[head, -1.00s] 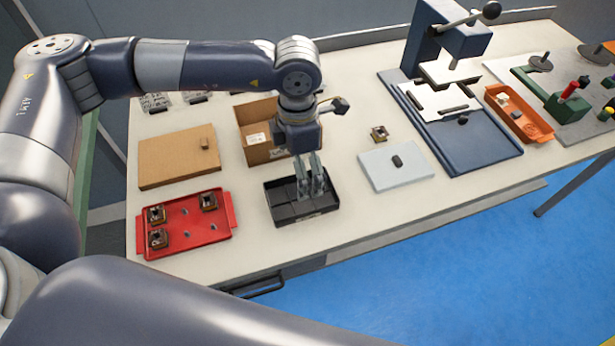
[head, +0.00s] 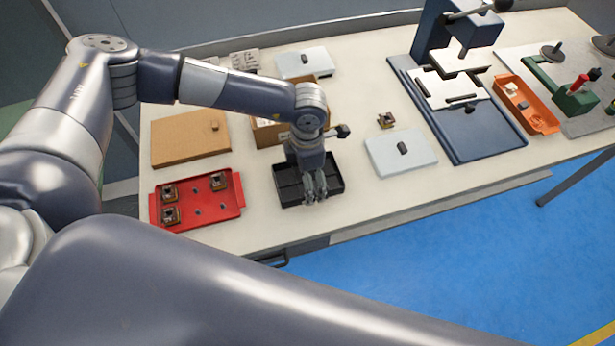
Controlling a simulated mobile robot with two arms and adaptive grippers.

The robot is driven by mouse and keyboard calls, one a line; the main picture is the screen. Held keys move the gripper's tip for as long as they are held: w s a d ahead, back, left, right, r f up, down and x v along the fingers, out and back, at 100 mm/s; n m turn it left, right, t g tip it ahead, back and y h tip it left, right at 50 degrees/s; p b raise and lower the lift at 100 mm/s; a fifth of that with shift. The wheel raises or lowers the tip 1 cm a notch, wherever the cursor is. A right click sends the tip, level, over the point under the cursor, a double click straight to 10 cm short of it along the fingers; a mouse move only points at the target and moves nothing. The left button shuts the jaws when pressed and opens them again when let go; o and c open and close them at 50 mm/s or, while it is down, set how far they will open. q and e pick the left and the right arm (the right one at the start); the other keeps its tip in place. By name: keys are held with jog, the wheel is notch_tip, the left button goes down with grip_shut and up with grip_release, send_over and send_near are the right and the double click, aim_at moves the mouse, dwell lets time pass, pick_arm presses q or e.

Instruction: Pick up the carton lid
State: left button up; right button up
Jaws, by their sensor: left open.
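The carton lid (head: 185,140) is a flat brown cardboard panel with a small brown knob near its right side. It lies on the table at the left, behind the red tray. The open brown carton (head: 268,134) stands to its right, partly hidden behind my left wrist. My left gripper (head: 316,194) is open and points down over the front part of the black tray, well to the right of the lid. I cannot tell whether its fingertips touch the tray. My right gripper is out of view.
The red tray (head: 236,200) holds several small brown parts. The black tray (head: 292,195) is under my left gripper. Pale lids with dark knobs lie at right (head: 382,158) and at the back (head: 290,70). A blue press (head: 480,140) stands further right.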

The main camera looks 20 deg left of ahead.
pick_arm(q)
jog(key=shift+c, duration=1.1)
jog(key=c, duration=0.5)
jog(key=shift+c, duration=0.6)
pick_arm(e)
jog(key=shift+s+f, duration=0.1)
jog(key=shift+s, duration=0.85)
pick_arm(q)
jog(key=shift+r, duration=0.1)
